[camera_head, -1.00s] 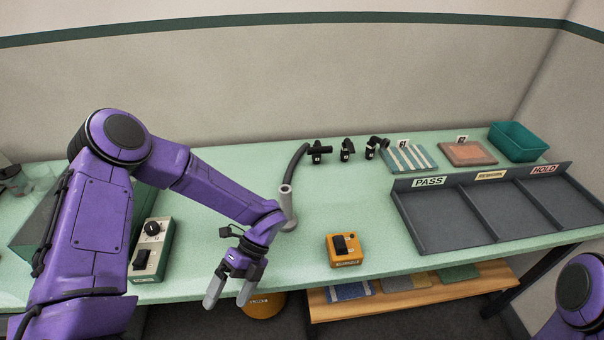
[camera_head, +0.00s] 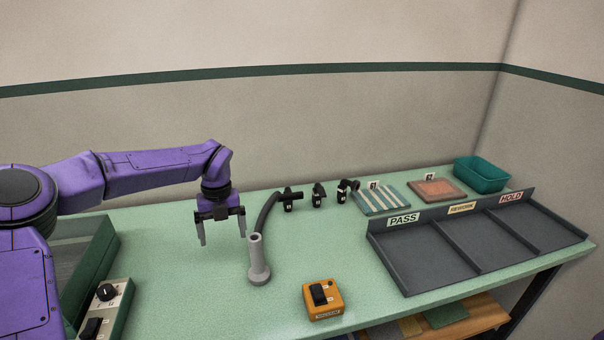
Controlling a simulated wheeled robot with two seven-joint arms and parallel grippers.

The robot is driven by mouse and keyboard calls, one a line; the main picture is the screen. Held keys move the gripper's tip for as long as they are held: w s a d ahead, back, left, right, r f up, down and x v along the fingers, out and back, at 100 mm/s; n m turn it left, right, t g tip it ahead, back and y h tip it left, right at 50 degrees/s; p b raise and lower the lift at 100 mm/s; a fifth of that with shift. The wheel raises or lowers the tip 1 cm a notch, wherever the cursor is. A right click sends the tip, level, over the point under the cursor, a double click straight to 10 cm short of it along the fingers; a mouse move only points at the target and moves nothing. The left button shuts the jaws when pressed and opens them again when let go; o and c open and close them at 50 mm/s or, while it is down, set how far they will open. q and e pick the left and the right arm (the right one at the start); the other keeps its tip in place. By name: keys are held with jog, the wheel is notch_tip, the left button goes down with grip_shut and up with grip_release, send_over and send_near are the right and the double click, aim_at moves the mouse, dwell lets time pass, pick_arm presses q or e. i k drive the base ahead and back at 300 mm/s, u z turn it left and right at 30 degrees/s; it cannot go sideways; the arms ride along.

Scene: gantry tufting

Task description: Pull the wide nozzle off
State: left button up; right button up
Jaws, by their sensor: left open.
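My left gripper (camera_head: 221,232) is open and empty. Its fingers point down over the table, left of the grey suction wand. The grey wand (camera_head: 258,264) stands upright on its round foot, and its top end is a bare open tube. A dark hose (camera_head: 266,213) curves up behind it. Several black nozzles stand in a row at the back: a wide T-shaped one (camera_head: 289,198), a narrow one (camera_head: 318,195) and an angled one (camera_head: 346,190). The wide one is the leftmost, apart from the wand and gripper. My right gripper is out of view.
An orange switch box (camera_head: 323,299) sits near the front edge. A control box with a knob (camera_head: 105,302) is at the left front. A dark sorting tray (camera_head: 424,261), tufted samples (camera_head: 381,200) and a green bin (camera_head: 482,176) fill the right.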

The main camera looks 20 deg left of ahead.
aim_at(288, 195)
jog(key=z, duration=0.05)
jog(key=i, duration=1)
